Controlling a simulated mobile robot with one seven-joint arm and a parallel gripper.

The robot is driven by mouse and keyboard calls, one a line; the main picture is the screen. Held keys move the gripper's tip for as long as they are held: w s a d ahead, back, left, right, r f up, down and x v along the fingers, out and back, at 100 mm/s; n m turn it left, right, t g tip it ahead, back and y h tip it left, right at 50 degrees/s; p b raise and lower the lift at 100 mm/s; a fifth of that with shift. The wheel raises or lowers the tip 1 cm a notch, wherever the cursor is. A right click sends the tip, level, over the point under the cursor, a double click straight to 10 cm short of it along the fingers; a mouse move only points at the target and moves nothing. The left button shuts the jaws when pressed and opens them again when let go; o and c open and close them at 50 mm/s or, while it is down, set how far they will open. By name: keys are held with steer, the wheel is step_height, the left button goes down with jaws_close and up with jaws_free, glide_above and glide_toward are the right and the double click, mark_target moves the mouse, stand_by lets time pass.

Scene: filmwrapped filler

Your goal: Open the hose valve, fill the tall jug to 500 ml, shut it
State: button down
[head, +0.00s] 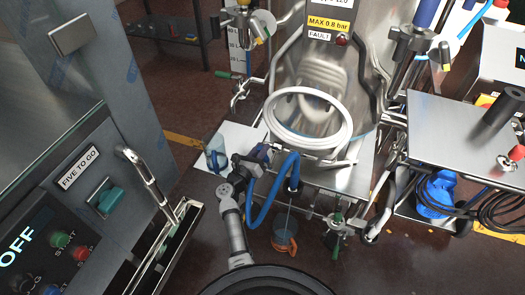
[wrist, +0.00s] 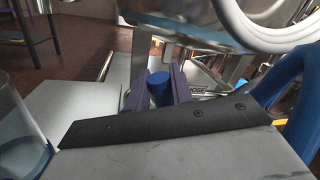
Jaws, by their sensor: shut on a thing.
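My gripper (wrist: 160,92) is shut on a blue valve handle (wrist: 158,88), beside a label reading HOSE in the wrist view. In the head view my gripper (head: 257,155) is at the front of the steel tank, and the grip is small. A blue hose (head: 262,208) loops from there to a dark end pointing down. A thin pale line runs below that end towards an orange-handled jug (head: 284,236) low down; I cannot tell whether it is water. A clear, blue-tinted jug (head: 215,154) stands left of my gripper, also in the wrist view (wrist: 18,135). No level marks are readable.
The steel tank (head: 335,85) stands behind, with a coiled white hose (head: 267,112) hanging before it. A steel-topped cart (head: 450,125) is right, with a blue pump (head: 436,194) below. A control cabinet (head: 85,190) with a protruding rail is close on the left.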

steer(key=c, duration=1.3)
jaws_free()
steer(key=b+v, duration=0.2)
steer(key=v, duration=1.2)
steer(key=shift+r, duration=0.1)
